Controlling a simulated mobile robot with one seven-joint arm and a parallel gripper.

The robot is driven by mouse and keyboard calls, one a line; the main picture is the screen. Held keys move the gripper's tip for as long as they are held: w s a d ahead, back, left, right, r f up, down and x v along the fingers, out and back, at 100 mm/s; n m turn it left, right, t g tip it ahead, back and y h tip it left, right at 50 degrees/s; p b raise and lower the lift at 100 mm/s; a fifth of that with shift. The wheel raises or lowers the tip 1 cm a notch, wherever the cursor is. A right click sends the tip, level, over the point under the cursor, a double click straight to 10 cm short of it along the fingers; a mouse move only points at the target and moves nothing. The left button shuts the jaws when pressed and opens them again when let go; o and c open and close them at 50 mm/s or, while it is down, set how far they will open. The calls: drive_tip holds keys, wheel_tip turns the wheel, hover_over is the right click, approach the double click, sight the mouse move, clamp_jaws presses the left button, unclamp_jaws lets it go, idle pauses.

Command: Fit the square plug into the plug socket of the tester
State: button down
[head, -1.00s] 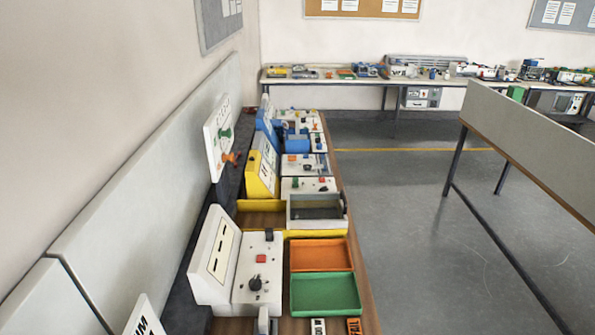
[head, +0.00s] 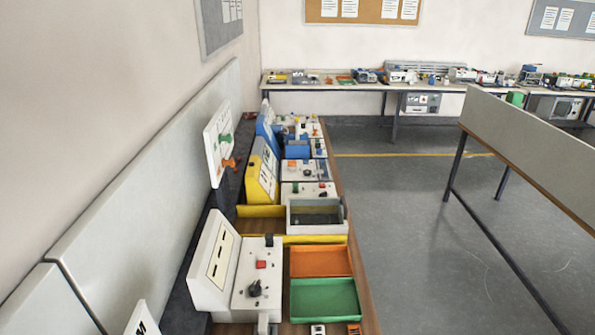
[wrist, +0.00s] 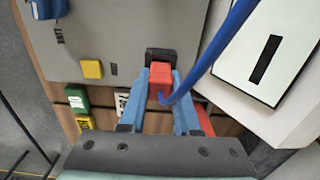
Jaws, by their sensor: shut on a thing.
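In the wrist view my gripper (wrist: 161,84) has blue fingers shut on a red square plug (wrist: 160,75) with a blue cable. The cable loops from the plug up past the right finger. The plug is at the lower side of a black socket (wrist: 159,54) on the tester's grey panel (wrist: 115,35). It overlaps the socket in the picture; I cannot tell whether it has entered. The socket's opening is mostly hidden behind the plug. My gripper is not visible in the head view.
The tester's panel has a yellow button (wrist: 92,69) and a blue knob (wrist: 46,8). A white slotted face (wrist: 285,35) rises close on the right. Green (wrist: 76,97) and yellow (wrist: 85,123) blocks lie on the wood. The head view shows a green tray (head: 325,300) and other testers.

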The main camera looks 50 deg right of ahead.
drive_tip(key=shift+f+b, duration=0.45)
drive_tip(key=shift+f, duration=0.25)
drive_tip(key=c, duration=0.5)
unclamp_jaws()
drive_tip(key=shift+c, duration=0.2)
wheel_tip(320, 180, up, 13)
drive_tip(key=b, duration=0.1)
drive_tip(key=shift+b, duration=0.3)
